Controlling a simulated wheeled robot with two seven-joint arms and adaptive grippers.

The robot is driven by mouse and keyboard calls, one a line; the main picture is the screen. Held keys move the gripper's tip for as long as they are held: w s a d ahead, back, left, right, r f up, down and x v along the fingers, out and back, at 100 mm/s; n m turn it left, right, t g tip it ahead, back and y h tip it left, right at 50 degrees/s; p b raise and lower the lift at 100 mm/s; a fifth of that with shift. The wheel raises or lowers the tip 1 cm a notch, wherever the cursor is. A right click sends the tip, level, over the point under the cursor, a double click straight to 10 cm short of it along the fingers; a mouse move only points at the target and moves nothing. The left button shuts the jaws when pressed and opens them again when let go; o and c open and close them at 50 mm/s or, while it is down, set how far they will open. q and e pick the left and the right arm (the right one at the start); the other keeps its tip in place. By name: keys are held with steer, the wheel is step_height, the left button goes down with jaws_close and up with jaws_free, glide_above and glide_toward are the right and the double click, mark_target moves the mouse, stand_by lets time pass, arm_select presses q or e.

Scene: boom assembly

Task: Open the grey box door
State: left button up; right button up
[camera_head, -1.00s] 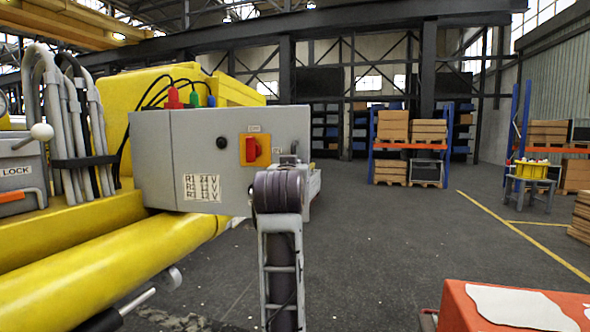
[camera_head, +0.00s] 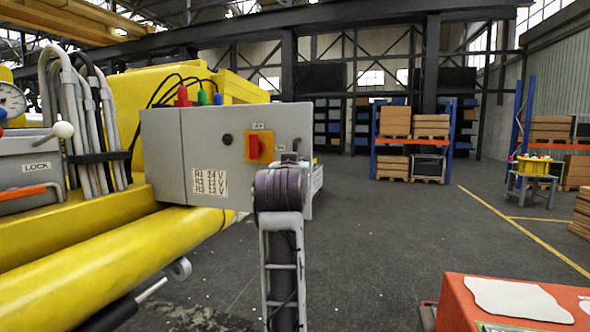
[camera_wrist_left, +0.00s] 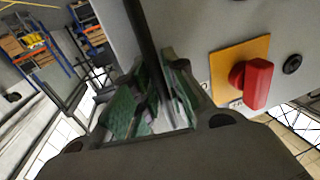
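The grey box (camera_head: 205,155) sits on the yellow boom at centre left in the head view. Its front carries a red switch on a yellow plate (camera_head: 265,148), a black knob and a voltage label. The front looks closed, with no visible gap. My left arm rises in front of the box's right part and hides some of it. In the left wrist view, my left gripper (camera_wrist_left: 152,100) has green-padded fingers on either side of a dark bar (camera_wrist_left: 148,45) close to the grey face. Whether they grip it is unclear. The red switch (camera_wrist_left: 257,84) is beside them. My right gripper is not in view.
Grey hoses (camera_head: 88,125) and a LOCK-marked grey case (camera_head: 30,165) stand left of the box. The yellow boom tube (camera_head: 110,265) runs below. An orange-red surface (camera_head: 460,305) is at lower right. Open floor lies right of the box; shelves with cartons (camera_head: 412,140) are far behind.

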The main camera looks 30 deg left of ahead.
arm_select(q)
steer(key=shift+o, duration=1.2)
steer(key=v, duration=1.2)
steer(key=shift+d+f, duration=0.1)
